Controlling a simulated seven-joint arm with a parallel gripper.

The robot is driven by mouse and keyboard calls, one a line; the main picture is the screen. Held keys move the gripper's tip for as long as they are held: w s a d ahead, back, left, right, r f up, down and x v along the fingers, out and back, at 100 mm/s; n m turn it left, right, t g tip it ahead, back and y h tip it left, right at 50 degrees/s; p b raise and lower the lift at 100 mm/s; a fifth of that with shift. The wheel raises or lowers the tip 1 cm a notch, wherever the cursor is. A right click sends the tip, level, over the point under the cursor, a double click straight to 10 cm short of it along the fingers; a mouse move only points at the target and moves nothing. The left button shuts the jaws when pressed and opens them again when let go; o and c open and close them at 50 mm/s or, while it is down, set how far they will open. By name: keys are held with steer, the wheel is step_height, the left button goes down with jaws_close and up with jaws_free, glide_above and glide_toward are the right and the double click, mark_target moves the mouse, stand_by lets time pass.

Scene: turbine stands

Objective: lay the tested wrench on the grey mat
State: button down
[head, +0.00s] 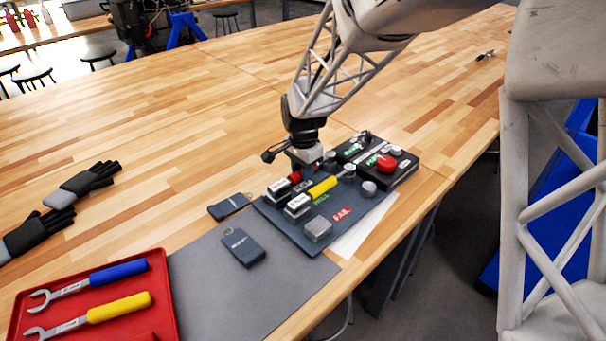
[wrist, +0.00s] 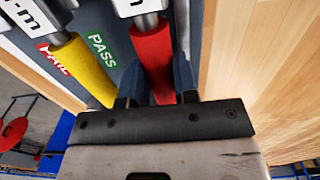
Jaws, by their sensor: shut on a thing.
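My gripper (head: 303,165) is over the far part of a dark test board (head: 290,233), pointing down. It is shut on the red handle (head: 294,177) of a wrench; in the wrist view the handle (wrist: 152,50) runs between the two dark fingers (wrist: 155,88). A yellow handle (head: 322,188) lies beside it on the board, near PASS and FAIL labels. It also shows in the wrist view (wrist: 82,68). The grey mat (head: 200,272) lies left of the board, with a dark tag (head: 243,247) on it. I cannot tell whether the red-handled wrench is clear of the board.
A red tray (head: 160,270) at the front left holds a blue-handled wrench (head: 118,272) and a yellow-handled wrench (head: 118,307). A box with a red button (head: 386,163) stands behind the board. Another dark tag (head: 229,206) lies behind the mat. Gloves (head: 85,182) lie at the far left.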

steer(key=shift+r, duration=0.55)
steer(key=shift+r, duration=0.65)
steer(key=shift+w, duration=0.1)
